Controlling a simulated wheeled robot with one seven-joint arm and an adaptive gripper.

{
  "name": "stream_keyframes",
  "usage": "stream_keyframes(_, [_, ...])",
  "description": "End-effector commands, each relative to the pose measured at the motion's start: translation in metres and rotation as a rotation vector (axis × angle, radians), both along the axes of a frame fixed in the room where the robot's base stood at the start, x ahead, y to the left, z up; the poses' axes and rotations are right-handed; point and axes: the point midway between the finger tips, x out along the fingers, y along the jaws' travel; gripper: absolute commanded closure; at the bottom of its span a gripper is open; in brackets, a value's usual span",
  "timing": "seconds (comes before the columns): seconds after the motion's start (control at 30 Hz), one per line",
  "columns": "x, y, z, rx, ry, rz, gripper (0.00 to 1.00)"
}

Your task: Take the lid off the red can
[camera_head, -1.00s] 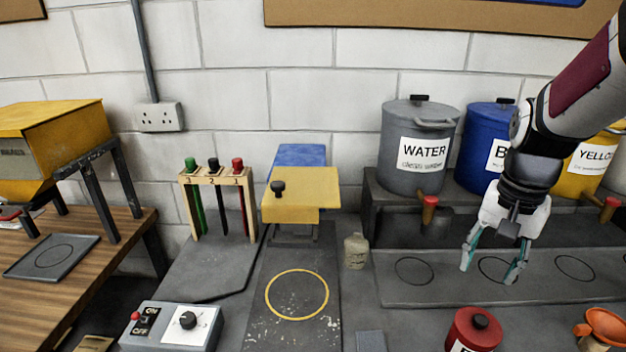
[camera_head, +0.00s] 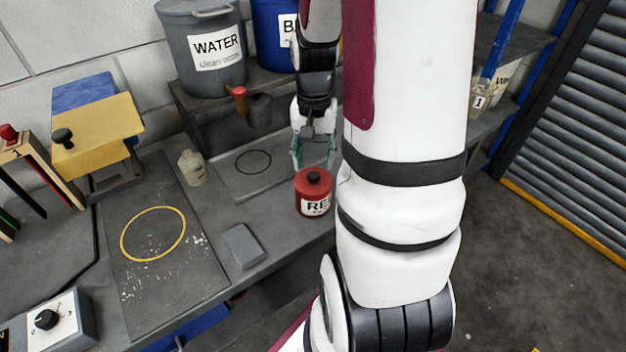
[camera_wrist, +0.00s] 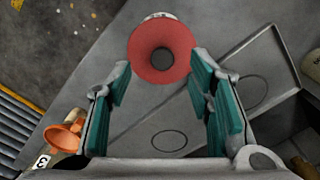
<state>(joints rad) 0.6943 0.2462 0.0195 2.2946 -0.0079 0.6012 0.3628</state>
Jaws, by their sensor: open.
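The red can (camera_head: 314,196) stands upright on the grey bench near its front edge, with a white label facing front. Its red lid (camera_head: 313,179) is on top and has a black knob. In the wrist view the lid (camera_wrist: 150,62) shows from above, with the dark knob (camera_wrist: 162,59) near its middle. My gripper (camera_head: 313,162) is open and empty, with teal finger pads, and appears behind the can in the head view. In the wrist view my gripper (camera_wrist: 160,92) has its fingers apart, and the lid lies beyond them, towards the top of the picture.
A grey tray (camera_head: 225,175) with marked circles lies behind the can. The grey WATER drum (camera_head: 205,75) and a blue drum (camera_head: 272,30) stand on a raised shelf. A grey block (camera_head: 243,246) lies left of the can. An orange funnel (camera_wrist: 66,130) shows in the wrist view.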

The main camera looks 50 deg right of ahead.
Motion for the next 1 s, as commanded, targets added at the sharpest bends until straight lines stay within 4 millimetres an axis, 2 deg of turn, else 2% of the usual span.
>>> stream_keyframes(0.13, [0.001,-0.001,-0.009,0.001,0.002,0.000,0.53])
stream_keyframes(0.5, [0.005,-0.003,-0.050,0.002,0.001,0.000,0.53])
stream_keyframes(0.77, [0.006,-0.004,-0.053,-0.001,-0.001,0.000,0.53])
stream_keyframes(0.8, [0.006,-0.004,-0.053,-0.001,-0.001,0.000,0.55])
stream_keyframes(1.0, [0.006,-0.004,-0.053,-0.001,-0.001,0.000,1.00])
